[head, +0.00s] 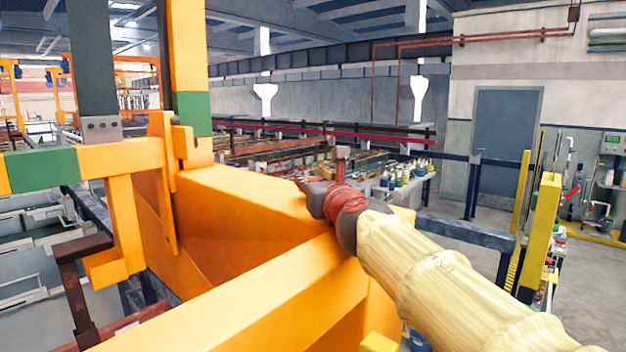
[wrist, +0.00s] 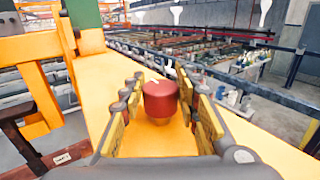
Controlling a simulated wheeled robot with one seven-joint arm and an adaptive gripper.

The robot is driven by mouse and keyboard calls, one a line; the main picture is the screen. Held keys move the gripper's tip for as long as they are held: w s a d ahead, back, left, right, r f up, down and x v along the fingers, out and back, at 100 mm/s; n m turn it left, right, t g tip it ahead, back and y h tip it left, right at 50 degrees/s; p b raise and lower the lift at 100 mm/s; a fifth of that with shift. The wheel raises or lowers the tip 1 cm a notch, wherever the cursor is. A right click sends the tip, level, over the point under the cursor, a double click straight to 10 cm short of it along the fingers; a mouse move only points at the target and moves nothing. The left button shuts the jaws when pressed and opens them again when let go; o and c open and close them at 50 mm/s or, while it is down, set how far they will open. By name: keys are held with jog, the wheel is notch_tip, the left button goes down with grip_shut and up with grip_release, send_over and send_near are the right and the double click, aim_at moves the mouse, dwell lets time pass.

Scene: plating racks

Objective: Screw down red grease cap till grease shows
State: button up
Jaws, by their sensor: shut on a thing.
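The red grease cap (wrist: 160,100) is a short, upright, round-topped cylinder in the middle of the wrist view. A small pale mark shows near its top edge. My gripper (wrist: 162,88) is shut on the cap, with one yellow-padded finger on each side. In the head view my gripper (head: 305,188) reaches the top of the orange beam (head: 240,195) from the right. The cap cannot be made out there. I cannot tell whether any grease is at the cap's base.
An orange upright with a green band (head: 193,112) stands to the left of my gripper. A second orange beam (head: 250,290) crosses in front. Tanks (head: 35,245) lie at lower left. A yellow post (head: 541,240) stands at right, with open floor (head: 590,275) beyond.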

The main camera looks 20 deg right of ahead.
jog(key=shift+c, duration=1.2)
jog(key=shift+a+r+m+h+p, duration=0.1)
jog(key=shift+m+h+p, duration=0.3)
jog(key=shift+p, duration=0.45)
